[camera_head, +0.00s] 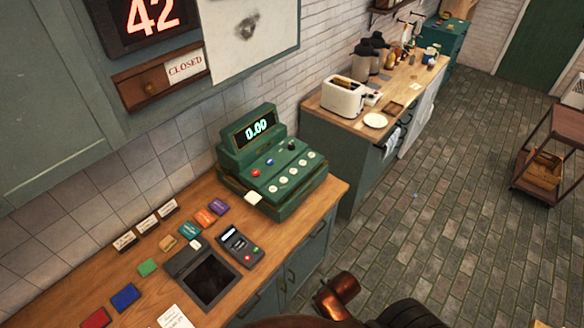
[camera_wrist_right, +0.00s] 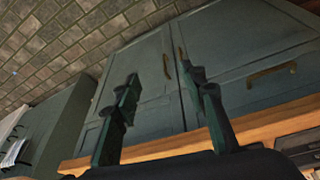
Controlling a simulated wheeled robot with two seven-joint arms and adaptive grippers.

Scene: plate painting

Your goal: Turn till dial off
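The green till (camera_head: 275,185) stands on the wooden counter, and its lit display (camera_head: 255,128) reads 0.00. A small dark knob (camera_head: 292,146), which looks like the dial, sits at the upper right of its sloped face. Its pointer setting is too small to tell. My right gripper (camera_wrist_right: 160,85) shows in the right wrist view with its two dark fingers apart and nothing between them. It faces green cupboard doors (camera_wrist_right: 145,85) below a counter edge; the till is not recognisable there. My left gripper is not in view.
A card terminal (camera_head: 240,246), a dark tray (camera_head: 208,277) and several coloured blocks lie on the counter left of the till. A toaster (camera_head: 343,97) stands on the far counter.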

